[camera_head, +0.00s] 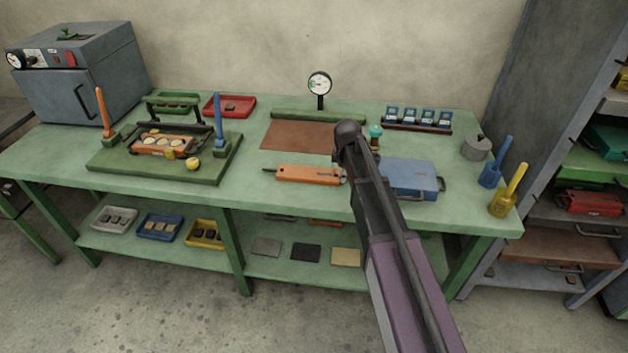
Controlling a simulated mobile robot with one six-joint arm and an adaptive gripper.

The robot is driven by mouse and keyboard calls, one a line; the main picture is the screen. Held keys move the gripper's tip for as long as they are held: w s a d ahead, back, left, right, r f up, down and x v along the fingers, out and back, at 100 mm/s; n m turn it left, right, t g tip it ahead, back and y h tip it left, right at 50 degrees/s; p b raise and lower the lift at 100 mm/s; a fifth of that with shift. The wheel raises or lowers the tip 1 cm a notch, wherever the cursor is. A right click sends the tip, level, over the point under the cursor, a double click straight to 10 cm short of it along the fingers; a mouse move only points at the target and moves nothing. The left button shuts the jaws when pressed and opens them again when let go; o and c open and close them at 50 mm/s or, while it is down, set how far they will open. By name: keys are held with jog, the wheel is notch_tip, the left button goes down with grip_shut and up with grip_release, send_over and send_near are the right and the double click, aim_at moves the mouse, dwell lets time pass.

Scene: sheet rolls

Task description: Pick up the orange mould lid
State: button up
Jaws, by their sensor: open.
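A flat orange piece (308,174), which looks like the orange mould lid, lies near the front edge of the green bench. It has a small dark tab at its left end and a grey piece at its right end. An orange mould (137,148) with round pale cavities sits on the green board at the left. My arm reaches in from the lower right, and its dark end stands just right of the lid. My gripper cannot be made out; the arm hides that area.
A blue case (412,178) lies right of my arm. A brown sheet (296,135) and a dial gauge (320,86) are behind the lid. Blue (490,176) and yellow (503,203) handled tools stand at the right. The bench is clear between the green board and the lid.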

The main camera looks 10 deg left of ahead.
jog(key=shift+w+f+b, duration=0.15)
jog(key=shift+f+b, duration=0.45)
jog(key=shift+f, duration=0.25)
grip_shut()
